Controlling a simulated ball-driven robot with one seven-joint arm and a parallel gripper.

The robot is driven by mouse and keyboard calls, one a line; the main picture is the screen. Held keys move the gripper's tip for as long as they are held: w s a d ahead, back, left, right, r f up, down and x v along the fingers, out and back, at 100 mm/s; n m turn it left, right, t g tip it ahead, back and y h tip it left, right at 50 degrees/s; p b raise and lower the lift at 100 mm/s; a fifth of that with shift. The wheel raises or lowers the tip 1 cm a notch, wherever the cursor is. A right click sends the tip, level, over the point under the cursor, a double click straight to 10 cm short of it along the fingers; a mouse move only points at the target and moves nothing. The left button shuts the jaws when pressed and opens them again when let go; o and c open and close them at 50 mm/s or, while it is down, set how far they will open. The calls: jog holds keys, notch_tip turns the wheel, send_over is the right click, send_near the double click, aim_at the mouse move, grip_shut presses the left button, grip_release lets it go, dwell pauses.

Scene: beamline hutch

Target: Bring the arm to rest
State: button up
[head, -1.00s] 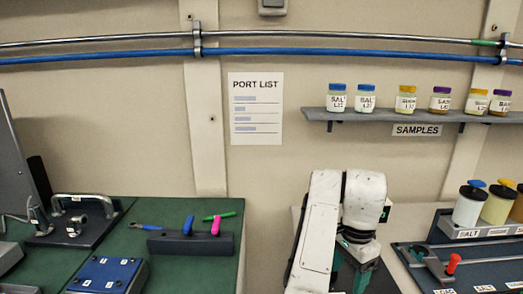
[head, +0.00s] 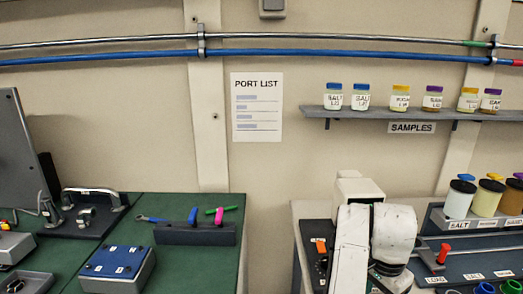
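My white arm (head: 372,245) shows at the bottom of the head view, right of the middle, in front of the right-hand bench. It is bent, with its upper end low in the picture. My gripper is not in view; the end of the arm lies below the picture's lower edge or behind my own links.
A green bench (head: 190,265) at left bears a blue box (head: 117,262), a dark tool holder (head: 195,234) and a handled plate (head: 85,215). The right-hand bench holds capped jars (head: 459,198) and a red-knobbed lever (head: 443,253). A shelf (head: 345,112) of sample jars hangs above.

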jog(key=s+d+f+n+h, duration=0.1)
jog(key=s+d+f+n, duration=0.2)
jog(key=s+d+f, duration=0.3)
jog(key=s+d+f+n+h, duration=0.15)
jog(key=s+d+f, duration=0.3)
jog(key=s, duration=0.45)
jog(key=s+a+f+n+y, duration=0.1)
jog(key=s+a+f+n, duration=0.1)
jog(key=s, duration=0.4)
jog(key=s+a+f+n+y, duration=0.1)
jog(key=s+a+f+n, duration=0.1)
jog(key=s, duration=0.5)
jog(key=s+a+f+n+y, duration=0.1)
jog(key=s+a+f+n, duration=0.1)
jog(key=s+a, duration=0.3)
jog(key=shift+s+a+f+n+t+y, duration=0.2)
jog(key=shift+s+f+n+t+y, duration=0.15)
jog(key=shift+s+n, duration=0.65)
jog(key=shift+s+m, duration=0.1)
jog(key=shift+m, duration=0.15)
